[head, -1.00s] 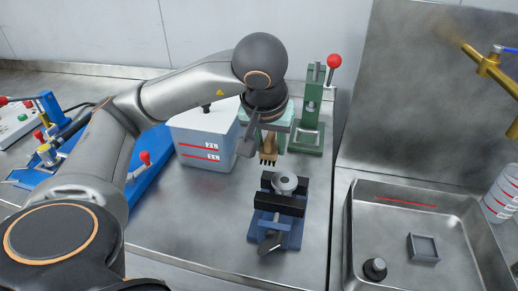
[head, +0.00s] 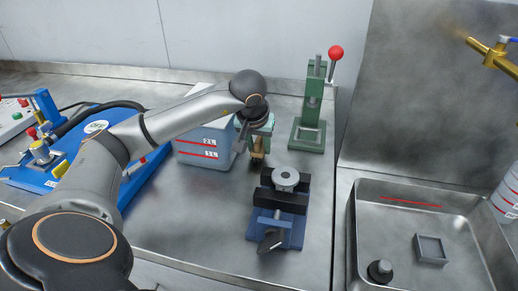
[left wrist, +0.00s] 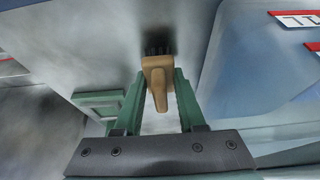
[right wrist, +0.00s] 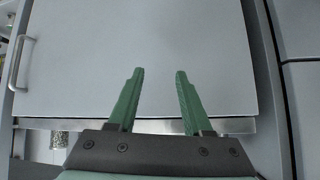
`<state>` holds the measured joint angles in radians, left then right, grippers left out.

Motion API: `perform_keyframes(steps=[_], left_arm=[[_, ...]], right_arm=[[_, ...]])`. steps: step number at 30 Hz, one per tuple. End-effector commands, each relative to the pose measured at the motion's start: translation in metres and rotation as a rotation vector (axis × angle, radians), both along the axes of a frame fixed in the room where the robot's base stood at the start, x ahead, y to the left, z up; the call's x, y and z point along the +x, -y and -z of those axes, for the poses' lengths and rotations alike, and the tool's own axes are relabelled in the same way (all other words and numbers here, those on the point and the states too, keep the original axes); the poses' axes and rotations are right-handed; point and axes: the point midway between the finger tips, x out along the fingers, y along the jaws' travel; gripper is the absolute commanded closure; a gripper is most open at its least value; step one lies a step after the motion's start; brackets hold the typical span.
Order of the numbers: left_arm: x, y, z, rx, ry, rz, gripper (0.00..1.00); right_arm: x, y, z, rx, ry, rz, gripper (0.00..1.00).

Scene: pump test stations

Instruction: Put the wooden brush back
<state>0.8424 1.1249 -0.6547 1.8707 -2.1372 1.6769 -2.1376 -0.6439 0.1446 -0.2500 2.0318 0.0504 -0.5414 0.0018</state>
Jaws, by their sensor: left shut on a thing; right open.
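The wooden brush (head: 257,150) is held in my left gripper (head: 257,141), next to the right side of the blue-grey container with red level lines. In the left wrist view the brush (left wrist: 157,80) sits between the two green fingers (left wrist: 160,88), with its dark bristles pointing away from the gripper. I cannot tell whether the bristles touch the bench. My right gripper (right wrist: 156,95) is open and empty, facing a light grey cabinet front.
The blue-grey container (head: 205,150) stands left of the brush. A blue vise (head: 278,205) holding a round metal part is in front. A green press (head: 310,125) with a red knob stands behind right. A steel sink (head: 400,203) is at right.

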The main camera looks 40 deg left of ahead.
Motion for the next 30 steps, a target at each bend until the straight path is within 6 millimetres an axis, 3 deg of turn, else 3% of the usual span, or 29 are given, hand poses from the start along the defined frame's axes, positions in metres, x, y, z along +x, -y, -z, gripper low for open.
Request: perform_keyframes(steps=[13, 14, 15, 22, 30], left_arm=[[0.0002, 0.0004, 0.0095, -0.001, 0.003, 0.000, 1.00], [0.0002, 0.0004, 0.0095, -0.001, 0.003, 0.000, 0.60], [0.0002, 0.0005, 0.0087, -0.001, 0.003, -0.001, 0.55], [0.0001, 0.0004, 0.0086, -0.001, 0.002, 0.000, 0.31], [0.0001, 0.0005, 0.0060, -0.001, 0.003, 0.000, 0.31]], right_arm=[[0.0006, 0.0011, 0.0032, -0.002, 0.000, 0.001, 0.50], [0.0006, 0.0012, 0.0030, -0.002, 0.000, 0.001, 0.50], [0.0007, 0.0013, 0.0023, -0.002, 0.000, 0.001, 0.50], [0.0018, 0.0014, 0.0015, -0.003, 0.003, 0.001, 0.50], [0.0023, 0.0015, -0.0006, -0.003, 0.004, 0.001, 0.50]])
